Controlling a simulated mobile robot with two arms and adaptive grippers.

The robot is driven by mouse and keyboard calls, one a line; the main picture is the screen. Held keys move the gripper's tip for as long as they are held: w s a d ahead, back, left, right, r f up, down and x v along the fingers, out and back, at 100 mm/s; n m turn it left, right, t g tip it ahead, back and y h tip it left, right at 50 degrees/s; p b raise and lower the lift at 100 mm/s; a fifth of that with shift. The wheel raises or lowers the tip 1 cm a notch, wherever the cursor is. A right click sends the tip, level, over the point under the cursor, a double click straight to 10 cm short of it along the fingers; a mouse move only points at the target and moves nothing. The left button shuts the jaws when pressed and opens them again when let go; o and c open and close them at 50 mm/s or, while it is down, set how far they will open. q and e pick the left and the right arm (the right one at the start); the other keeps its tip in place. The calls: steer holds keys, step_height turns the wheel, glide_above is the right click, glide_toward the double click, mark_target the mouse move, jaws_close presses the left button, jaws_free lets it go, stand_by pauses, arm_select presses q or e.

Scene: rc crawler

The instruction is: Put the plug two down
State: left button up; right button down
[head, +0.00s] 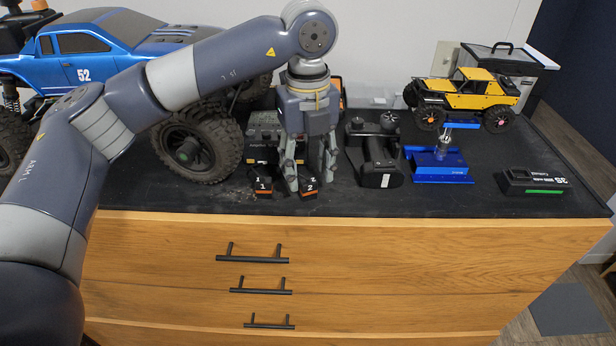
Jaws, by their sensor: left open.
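Plug two (309,189), a small black block with an orange band and a white "2", is on the black mat near the front edge of the dresser. Plug one (263,188), marked "1", is just left of it. My left gripper (311,183) points down over plug two, with its fingers open. Its fingertips are at or just behind the plug; I cannot tell whether they touch it. My right gripper is not in view.
A charger box (264,140) stands behind the plugs. A large blue truck (95,60) is at left. A black transmitter (375,155), a yellow crawler (470,95) on a blue stand (438,167) and a battery (532,182) are at right. The front mat strip is clear.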

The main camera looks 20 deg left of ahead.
mark_target(308, 181)
arm_select(q)
step_height(308, 181, up, 10)
steer(key=shift+f+b, duration=0.25)
steer(key=shift+b, duration=0.15)
